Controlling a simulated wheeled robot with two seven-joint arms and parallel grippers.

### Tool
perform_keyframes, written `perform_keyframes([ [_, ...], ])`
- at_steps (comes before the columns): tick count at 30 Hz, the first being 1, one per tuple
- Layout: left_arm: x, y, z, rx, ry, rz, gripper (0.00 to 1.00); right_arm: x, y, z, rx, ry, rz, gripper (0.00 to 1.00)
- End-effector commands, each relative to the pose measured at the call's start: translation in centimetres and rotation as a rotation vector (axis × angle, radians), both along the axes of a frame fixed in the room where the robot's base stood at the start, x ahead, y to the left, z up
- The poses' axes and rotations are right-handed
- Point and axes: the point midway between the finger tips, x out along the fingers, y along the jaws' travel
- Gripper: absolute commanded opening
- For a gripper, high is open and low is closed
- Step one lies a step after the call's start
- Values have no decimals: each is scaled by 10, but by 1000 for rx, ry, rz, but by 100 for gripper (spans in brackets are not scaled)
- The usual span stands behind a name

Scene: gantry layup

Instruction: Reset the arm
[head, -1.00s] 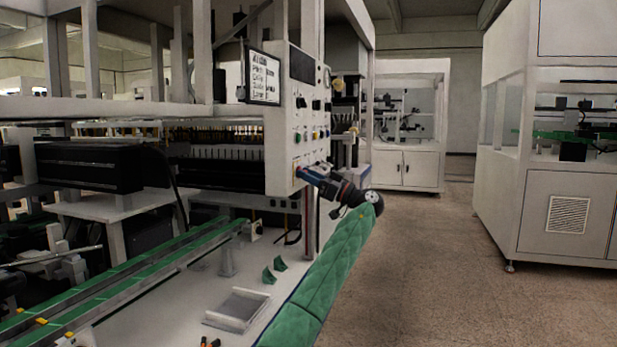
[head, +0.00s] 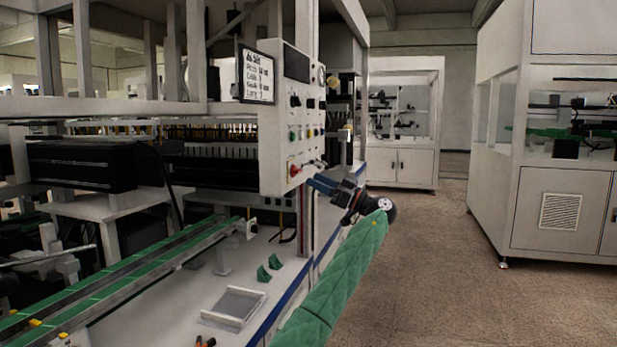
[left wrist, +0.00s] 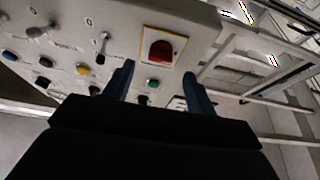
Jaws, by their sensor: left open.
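The control panel (head: 291,125) is an upright light-grey box with knobs, coloured buttons and, low down, a red switch (head: 294,170). My left arm has a green sleeve, and its blue-fingered left gripper (head: 318,183) is just right of and below the red switch, apart from it in the picture. In the left wrist view the two fingers (left wrist: 158,88) stand apart with nothing between them. Beyond their tips is the red switch (left wrist: 160,51) on its yellow-edged plate. My right gripper is not in view.
A green conveyor (head: 150,265) runs along the white bench. A white cabinet (head: 562,170) stands at the right. The floor (head: 430,270) between is clear.

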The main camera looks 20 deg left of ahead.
Motion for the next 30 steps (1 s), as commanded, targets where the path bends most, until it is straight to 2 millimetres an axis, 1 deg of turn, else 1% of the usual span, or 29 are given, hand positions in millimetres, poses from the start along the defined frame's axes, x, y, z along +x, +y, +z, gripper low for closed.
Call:
perform_keyframes([
  [1, 0, -8, -3, 0, 2, -1, 56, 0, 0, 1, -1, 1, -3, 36],
  [3, 0, -15, -6, 0, 1, -2, 56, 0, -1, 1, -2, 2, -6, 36],
  [6, 0, -21, -9, 0, 0, 0, 56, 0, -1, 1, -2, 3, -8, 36],
  [16, 0, -22, -10, 0, 5, 2, 56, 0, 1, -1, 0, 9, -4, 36],
  [20, 2, -23, -8, 12, 53, 9, 56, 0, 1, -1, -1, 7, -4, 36],
  [23, 12, -27, 0, 60, 117, -22, 56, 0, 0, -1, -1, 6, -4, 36],
  [26, 30, -34, 7, 122, 199, -82, 56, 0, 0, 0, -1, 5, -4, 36],
  [30, 62, -50, 17, 220, 329, -217, 56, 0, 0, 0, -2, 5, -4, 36],
])
